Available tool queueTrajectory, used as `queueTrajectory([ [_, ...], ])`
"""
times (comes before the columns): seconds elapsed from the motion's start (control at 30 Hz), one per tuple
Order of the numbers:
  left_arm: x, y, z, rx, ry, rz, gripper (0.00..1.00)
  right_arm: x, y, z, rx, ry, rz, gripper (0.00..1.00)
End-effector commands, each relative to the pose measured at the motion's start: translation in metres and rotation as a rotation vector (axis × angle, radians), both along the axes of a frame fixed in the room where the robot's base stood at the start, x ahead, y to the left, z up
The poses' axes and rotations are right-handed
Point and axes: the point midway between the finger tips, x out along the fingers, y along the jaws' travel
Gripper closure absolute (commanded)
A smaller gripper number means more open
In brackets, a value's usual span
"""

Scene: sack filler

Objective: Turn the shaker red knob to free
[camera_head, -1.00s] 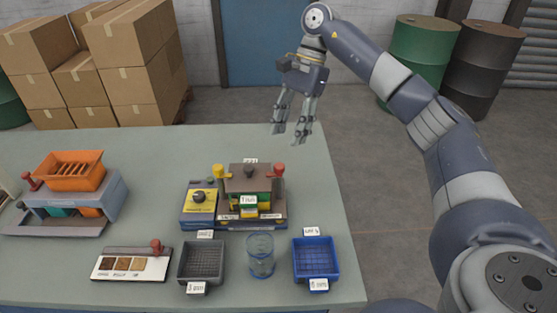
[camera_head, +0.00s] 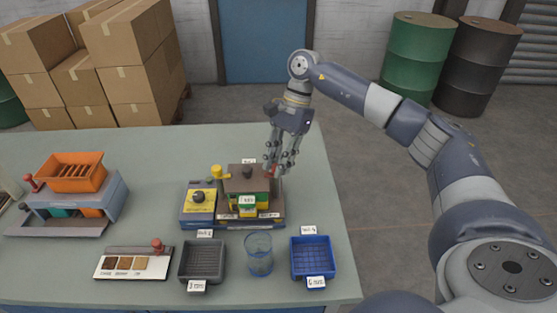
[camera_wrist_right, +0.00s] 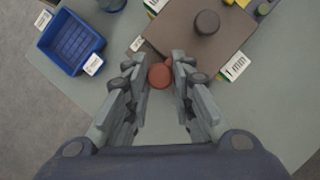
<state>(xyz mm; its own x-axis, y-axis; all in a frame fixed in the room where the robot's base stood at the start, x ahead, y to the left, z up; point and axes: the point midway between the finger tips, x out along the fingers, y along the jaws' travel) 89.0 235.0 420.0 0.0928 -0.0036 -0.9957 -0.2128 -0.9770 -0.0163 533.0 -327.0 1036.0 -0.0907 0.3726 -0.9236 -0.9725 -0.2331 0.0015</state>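A machine (camera_head: 246,181) with a brown top stands mid-table. A red knob (camera_head: 276,170) is at its right side, partly hidden by my right gripper (camera_head: 278,163). In the wrist view the red knob (camera_wrist_right: 160,75) lies between the fingertips of my right gripper (camera_wrist_right: 160,78). The fingers are spread on either side of it, close to it; I cannot tell whether they touch. A yellow knob (camera_head: 217,172) stands at the machine's left side. My left gripper is not in view.
A blue tray (camera_head: 313,258), a clear glass (camera_head: 259,254) and a dark tray (camera_head: 202,261) stand in front. A sample board (camera_head: 125,263) and an orange-topped unit (camera_head: 72,172), each with a red knob, are at left. The table's right edge is near the blue tray.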

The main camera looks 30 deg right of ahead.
Motion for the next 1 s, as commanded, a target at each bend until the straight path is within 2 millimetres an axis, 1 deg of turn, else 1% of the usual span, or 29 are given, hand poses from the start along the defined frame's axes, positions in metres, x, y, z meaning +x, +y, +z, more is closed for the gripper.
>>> queueTrajectory([
  [0.27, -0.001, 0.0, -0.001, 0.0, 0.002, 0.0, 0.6, 0.0, 0.0, 0.0, 0.0, -0.001, -0.004, 1.0],
  [0.47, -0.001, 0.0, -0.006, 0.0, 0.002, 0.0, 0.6, 0.0, 0.0, -0.001, 0.0, -0.001, -0.05, 1.0],
  [0.67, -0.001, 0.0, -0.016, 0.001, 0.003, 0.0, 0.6, -0.001, -0.001, -0.003, -0.001, -0.003, -0.169, 1.0],
  [1.0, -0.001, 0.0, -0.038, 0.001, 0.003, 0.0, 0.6, -0.003, 0.0, -0.003, -0.001, -0.004, -0.478, 1.0],
])
